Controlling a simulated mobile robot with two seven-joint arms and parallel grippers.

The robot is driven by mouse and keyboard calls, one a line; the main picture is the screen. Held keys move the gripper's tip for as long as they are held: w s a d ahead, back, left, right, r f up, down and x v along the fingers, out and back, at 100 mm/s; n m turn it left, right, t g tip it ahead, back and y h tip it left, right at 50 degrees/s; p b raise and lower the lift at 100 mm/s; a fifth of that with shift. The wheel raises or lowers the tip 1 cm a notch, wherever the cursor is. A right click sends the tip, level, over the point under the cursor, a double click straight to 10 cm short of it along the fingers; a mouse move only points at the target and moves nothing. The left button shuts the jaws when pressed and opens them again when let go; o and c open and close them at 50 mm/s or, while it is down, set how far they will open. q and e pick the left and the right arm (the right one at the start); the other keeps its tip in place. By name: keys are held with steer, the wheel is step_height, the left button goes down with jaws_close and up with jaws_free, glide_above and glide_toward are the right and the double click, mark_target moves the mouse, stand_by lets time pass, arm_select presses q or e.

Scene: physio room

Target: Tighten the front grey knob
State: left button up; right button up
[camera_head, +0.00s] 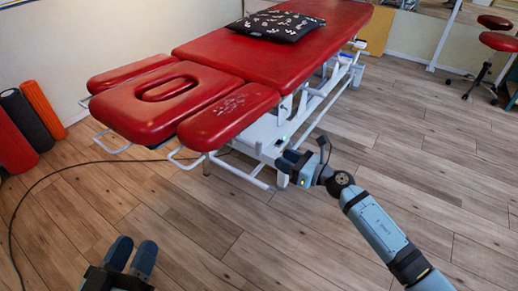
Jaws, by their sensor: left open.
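The red treatment table (270,55) on a white metal frame (232,166) stands in the upper middle, with its padded head section towards me. I cannot make out the front grey knob; it may be hidden behind my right gripper or too small to see. My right gripper (289,158) is at the frame's near right side, below the red top, with its fingertips at or close to the white bars. Whether it touches or holds anything is unclear. My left gripper (133,246) is open and empty, low over the floor at the bottom left, apart from the table.
A black patterned cushion (276,25) lies on the table. A dark cable (75,168) runs over the wooden floor on the left. Foam rollers (42,108) stand by the left wall. Red stools (497,41) stand at the far right. The floor in front is mostly clear.

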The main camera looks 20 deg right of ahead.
mark_target(261, 149)
arm_select(q)
step_height(261, 149, down, 2)
steer(key=shift+w+d+g+b, duration=0.1)
steer(key=shift+g+b, duration=0.4)
steer(key=shift+b, duration=0.05)
arm_select(e)
steer(key=x, duration=0.9)
steer(key=shift+w+a, duration=0.1)
jaws_close()
